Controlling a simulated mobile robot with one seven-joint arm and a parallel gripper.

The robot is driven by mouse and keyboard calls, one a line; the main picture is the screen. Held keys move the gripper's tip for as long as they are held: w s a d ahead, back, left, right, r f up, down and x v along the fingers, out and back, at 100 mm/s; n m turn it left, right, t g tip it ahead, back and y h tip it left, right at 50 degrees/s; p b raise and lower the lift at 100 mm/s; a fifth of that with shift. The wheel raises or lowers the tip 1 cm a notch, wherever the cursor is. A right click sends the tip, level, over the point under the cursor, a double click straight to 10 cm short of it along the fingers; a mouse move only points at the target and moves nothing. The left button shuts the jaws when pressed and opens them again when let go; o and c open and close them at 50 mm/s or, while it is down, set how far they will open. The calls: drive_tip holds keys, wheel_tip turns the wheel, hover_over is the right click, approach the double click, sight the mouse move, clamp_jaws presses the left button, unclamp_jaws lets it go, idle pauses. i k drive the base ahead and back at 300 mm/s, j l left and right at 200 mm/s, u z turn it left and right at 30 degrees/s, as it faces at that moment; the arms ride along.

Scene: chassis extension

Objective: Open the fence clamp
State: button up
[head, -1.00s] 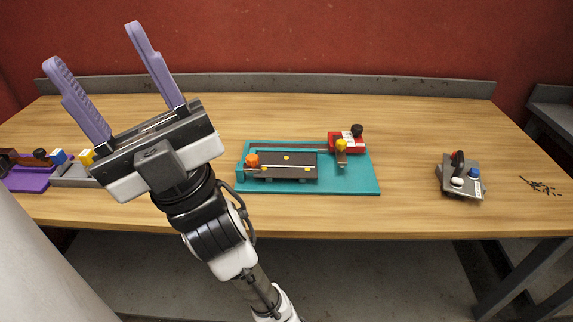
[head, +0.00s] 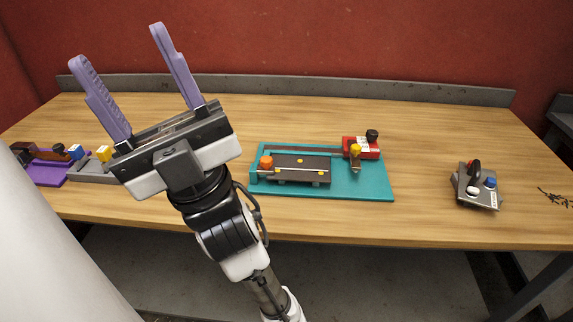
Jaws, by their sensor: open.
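A teal fixture board (head: 375,185) lies on the table. It carries a dark plate (head: 315,163) with yellow dots and an orange knob (head: 266,162) at its left end. At its back right is a red and white block (head: 362,148) with a black knob (head: 372,135), beside a lever with a yellow knob (head: 355,150). I cannot tell which of these parts is the fence clamp. My gripper (head: 118,44) is open and empty, its two purple fingers wide apart and pointing up, left of the board and apart from it.
A grey device (head: 478,198) with white, blue, red and black parts stands on the wooden table (head: 430,150) at right. Small dark pieces (head: 555,197) lie at the right edge. A purple base (head: 45,174) and grey block are at left, partly hidden. A low ledge (head: 300,88) runs behind.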

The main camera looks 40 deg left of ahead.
sight(266, 167)
drive_tip(key=u, duration=1)
drive_tip(key=k+u, duration=0.55)
drive_tip(key=i+j, duration=0.05)
drive_tip(key=i, duration=0.05)
